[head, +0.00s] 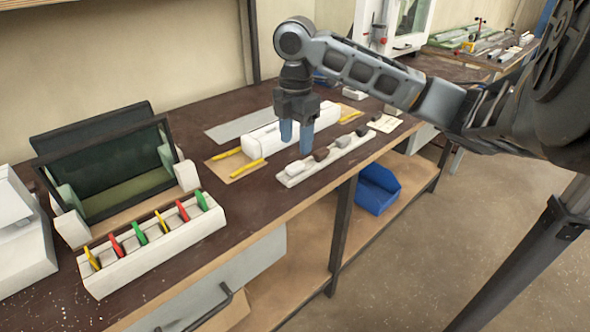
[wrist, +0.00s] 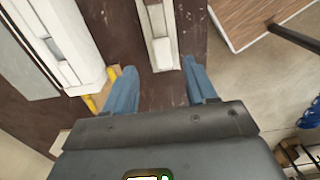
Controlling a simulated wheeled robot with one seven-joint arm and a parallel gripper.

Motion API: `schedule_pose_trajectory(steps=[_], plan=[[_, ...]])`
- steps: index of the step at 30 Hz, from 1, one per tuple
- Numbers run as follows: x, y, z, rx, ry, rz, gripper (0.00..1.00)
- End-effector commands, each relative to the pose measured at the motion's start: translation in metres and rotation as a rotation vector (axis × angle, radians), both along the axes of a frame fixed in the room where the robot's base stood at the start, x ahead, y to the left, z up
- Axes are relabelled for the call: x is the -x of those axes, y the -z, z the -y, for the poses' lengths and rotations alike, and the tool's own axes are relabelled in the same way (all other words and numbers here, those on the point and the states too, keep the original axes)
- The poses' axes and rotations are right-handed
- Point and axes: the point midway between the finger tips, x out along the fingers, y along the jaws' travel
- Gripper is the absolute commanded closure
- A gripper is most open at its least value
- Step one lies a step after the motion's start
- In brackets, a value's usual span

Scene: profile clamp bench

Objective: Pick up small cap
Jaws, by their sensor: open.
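A narrow white tray (head: 288,182) lies near the bench's front edge with several small caps in a row. A whitish cap (head: 296,168) is at its near end, then a dark cap (head: 320,154), a light one (head: 342,141) and another dark one (head: 361,130). I cannot tell which is the small cap by name. My gripper (head: 296,147) points down with blue fingers apart and nothing between them. In the wrist view a white cap (wrist: 162,54) in the tray (wrist: 146,30) lies just ahead of the gap between the fingertips (wrist: 160,68).
A long white profile (head: 290,127) and yellow strips (head: 247,168) lie behind the tray. A white rack (head: 150,262) with coloured clips and a dark-framed panel (head: 110,165) stand at left. A blue bin (head: 377,190) sits below the bench edge.

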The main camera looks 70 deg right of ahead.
Motion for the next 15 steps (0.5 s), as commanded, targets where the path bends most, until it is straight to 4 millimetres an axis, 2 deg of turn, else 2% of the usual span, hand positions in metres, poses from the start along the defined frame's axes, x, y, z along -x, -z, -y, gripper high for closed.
schedule_pose_trajectory(steps=[15], plan=[[0.001, 0.059, -0.008, -0.001, 0.001, 0.003, 0.44]])
